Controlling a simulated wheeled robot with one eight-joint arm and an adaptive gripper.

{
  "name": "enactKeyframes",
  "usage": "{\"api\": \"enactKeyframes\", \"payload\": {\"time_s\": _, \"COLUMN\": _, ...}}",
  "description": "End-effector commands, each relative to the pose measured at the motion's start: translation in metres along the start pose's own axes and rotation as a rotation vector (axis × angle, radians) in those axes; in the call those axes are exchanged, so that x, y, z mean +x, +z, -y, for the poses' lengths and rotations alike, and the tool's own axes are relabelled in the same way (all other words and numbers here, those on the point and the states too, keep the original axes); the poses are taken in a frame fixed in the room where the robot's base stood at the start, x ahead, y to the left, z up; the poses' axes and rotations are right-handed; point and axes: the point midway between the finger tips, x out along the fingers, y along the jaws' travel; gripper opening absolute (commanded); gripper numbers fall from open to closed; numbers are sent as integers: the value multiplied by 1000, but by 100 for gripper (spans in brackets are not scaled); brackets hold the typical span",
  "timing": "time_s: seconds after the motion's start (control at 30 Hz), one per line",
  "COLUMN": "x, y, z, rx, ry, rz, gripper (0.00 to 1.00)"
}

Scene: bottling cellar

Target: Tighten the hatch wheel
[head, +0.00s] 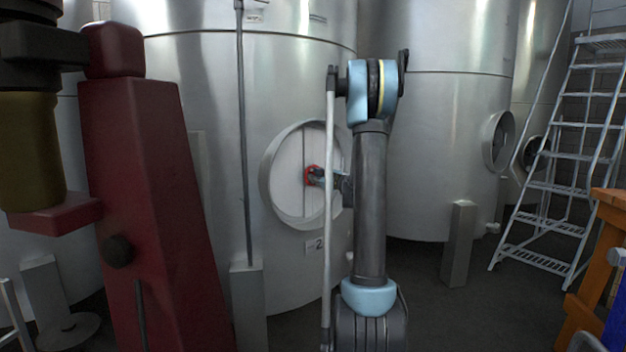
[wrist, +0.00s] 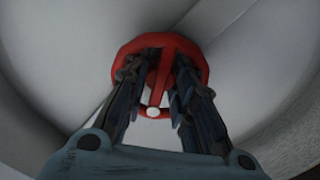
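The hatch wheel is a small red wheel (head: 309,174) on the pale hatch door (head: 290,180) of the middle steel tank. In the wrist view the red wheel (wrist: 127,57) is seen close up, with a spoke across its middle and a pale round knob at its lower edge. My gripper (wrist: 166,68) is at the wheel, one finger on each side of the spoke. A gap shows between the fingers, so it looks open. Whether the fingertips touch the wheel I cannot tell. In the head view my gripper (head: 322,176) is partly hidden by my arm.
A round metal collar (head: 270,182) surrounds the hatch door. A dark red machine column (head: 150,210) stands at the left. A metal ladder (head: 550,185) and an orange wooden frame (head: 592,260) stand at the right. Dark floor (head: 415,275) shows between the tanks.

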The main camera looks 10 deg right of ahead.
Motion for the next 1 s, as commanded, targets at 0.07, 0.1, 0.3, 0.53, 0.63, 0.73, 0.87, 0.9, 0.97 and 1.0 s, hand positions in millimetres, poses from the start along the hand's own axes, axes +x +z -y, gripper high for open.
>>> {"api": "enactKeyframes", "payload": {"time_s": 0.07, "x": 0, "y": 0, "z": 0, "rx": 0, "ry": 0, "rz": 0, "gripper": 0}}
{"api": "enactKeyframes", "payload": {"time_s": 0.1, "x": 0, "y": 0, "z": 0, "rx": 0, "ry": 0, "rz": 0, "gripper": 0}}
{"api": "enactKeyframes", "payload": {"time_s": 0.3, "x": 0, "y": 0, "z": 0, "rx": 8, "ry": 0, "rz": 0, "gripper": 0}}
{"api": "enactKeyframes", "payload": {"time_s": 0.53, "x": 0, "y": 0, "z": 0, "rx": 78, "ry": 0, "rz": 0, "gripper": 0}}
{"api": "enactKeyframes", "payload": {"time_s": 0.63, "x": 0, "y": 0, "z": 0, "rx": 139, "ry": 0, "rz": 0, "gripper": 0}}
{"api": "enactKeyframes", "payload": {"time_s": 0.73, "x": 0, "y": 0, "z": -1, "rx": 217, "ry": 0, "rz": 0, "gripper": 0}}
{"api": "enactKeyframes", "payload": {"time_s": 0.87, "x": 0, "y": 0, "z": -1, "rx": 336, "ry": 0, "rz": 0, "gripper": 0}}
{"api": "enactKeyframes", "payload": {"time_s": 0.9, "x": 0, "y": 0, "z": -1, "rx": 374, "ry": 0, "rz": 0, "gripper": 0}}
{"api": "enactKeyframes", "payload": {"time_s": 0.97, "x": 0, "y": 0, "z": -1, "rx": 431, "ry": 0, "rz": 0, "gripper": 0}}
{"api": "enactKeyframes", "payload": {"time_s": 1.0, "x": 0, "y": 0, "z": -2, "rx": 470, "ry": 0, "rz": 0, "gripper": 0}}
